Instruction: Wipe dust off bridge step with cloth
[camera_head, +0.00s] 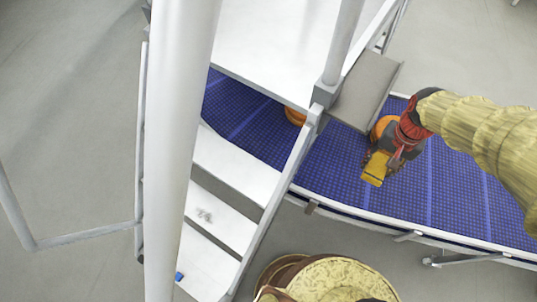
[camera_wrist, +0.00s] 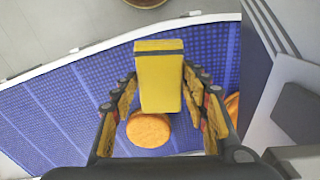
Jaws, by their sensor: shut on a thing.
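My gripper (camera_head: 384,160) is shut on a yellow block (camera_head: 374,170) with a dark band across it; I cannot tell whether this is the cloth. In the wrist view the yellow block (camera_wrist: 160,85) stands out between the fingers of my gripper (camera_wrist: 163,92). It is above the blue belt, to the right of the bridge. The white bridge steps (camera_head: 237,167) are at the lower middle of the head view. A grey speckled patch, like dust, (camera_head: 204,215) lies on the middle step. A small blue thing (camera_head: 179,276) is on the lowest visible step.
A blue mesh conveyor belt (camera_head: 335,170) runs under the bridge. Orange rounds lie on it, one near the bridge (camera_head: 295,116) and one beneath my gripper (camera_wrist: 148,130). White posts and rails (camera_head: 182,150) flank the steps. A grey plate (camera_head: 366,90) juts beside the platform (camera_head: 280,45).

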